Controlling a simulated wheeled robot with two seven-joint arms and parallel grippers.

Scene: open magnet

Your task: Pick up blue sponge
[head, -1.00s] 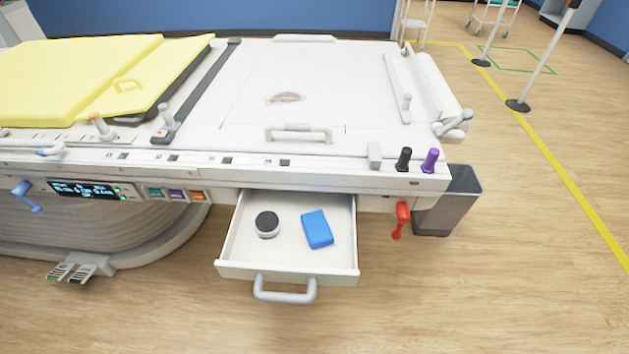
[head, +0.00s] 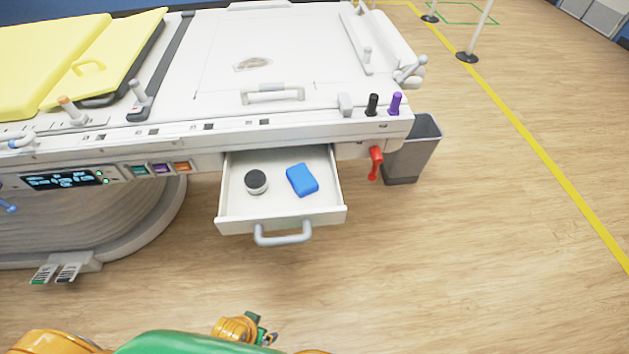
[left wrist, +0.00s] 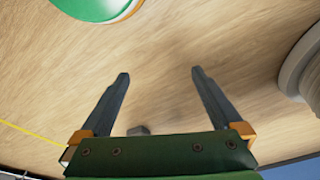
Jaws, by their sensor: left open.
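The blue sponge (head: 302,180) lies in the open drawer (head: 283,213), on the right part of its floor, in the head view. A round dark-topped jar (head: 256,182) stands to its left, apart from it. My left gripper (left wrist: 158,82) shows in the left wrist view, with its two dark fingers apart and only wooden floor between them. It is empty and away from the drawer. In the head view, part of my left arm shows at the bottom edge, below the drawer; its fingers are not clear there. My right gripper is not in view.
The drawer has a grey handle (head: 283,237) and sits under a white table (head: 230,95). A red lever (head: 375,163) and a grey bin (head: 412,150) are right of it. Yellow cushions (head: 50,65) lie at left. Floor (head: 440,270) before the drawer is clear.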

